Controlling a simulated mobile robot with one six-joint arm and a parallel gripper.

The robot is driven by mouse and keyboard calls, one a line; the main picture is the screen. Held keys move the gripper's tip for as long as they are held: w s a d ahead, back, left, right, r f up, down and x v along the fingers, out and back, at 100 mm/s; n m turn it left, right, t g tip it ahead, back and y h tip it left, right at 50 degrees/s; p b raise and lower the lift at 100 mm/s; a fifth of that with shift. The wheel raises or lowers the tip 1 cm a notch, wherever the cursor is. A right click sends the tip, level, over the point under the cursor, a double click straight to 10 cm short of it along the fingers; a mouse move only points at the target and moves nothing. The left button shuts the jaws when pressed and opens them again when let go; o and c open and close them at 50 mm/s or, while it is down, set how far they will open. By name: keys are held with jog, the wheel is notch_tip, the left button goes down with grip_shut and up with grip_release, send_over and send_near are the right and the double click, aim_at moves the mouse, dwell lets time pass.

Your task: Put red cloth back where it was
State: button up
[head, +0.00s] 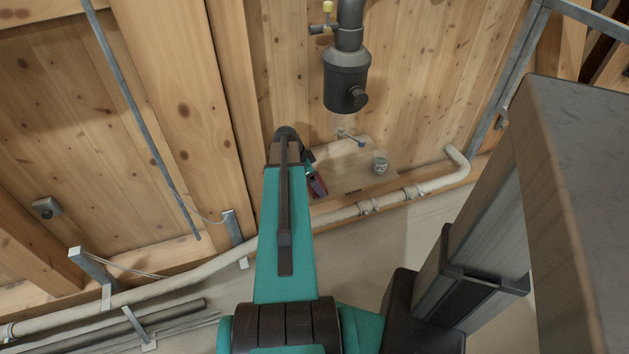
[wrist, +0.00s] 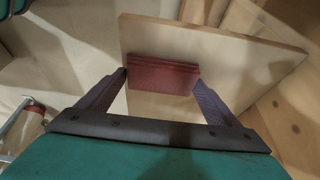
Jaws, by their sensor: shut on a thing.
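The red cloth (wrist: 162,75) is a folded, dark red piece between the two fingers of my gripper (wrist: 160,78) in the wrist view. The gripper is shut on it. A pale wooden board (wrist: 240,48) lies behind the cloth; I cannot tell whether the cloth touches it. In the head view the cloth (head: 318,187) shows as a small red patch at the left side of the board (head: 350,184), just right of my teal arm. My arm hides most of the gripper there.
A small pale tin or cup (head: 380,166) stands at the board's right side. A small metal fitting with a blue part (head: 350,138) is at its back. A dark grey pipe (head: 346,80) hangs above. A pale pipe (head: 405,193) runs along the board's front.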

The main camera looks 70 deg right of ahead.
jog(key=shift+f, duration=0.1)
jog(key=o, duration=0.8)
jog(key=shift+o, duration=0.2)
jog(key=v, duration=1.2)
jog(key=shift+p, duration=0.4)
jog(key=shift+a, duration=0.1)
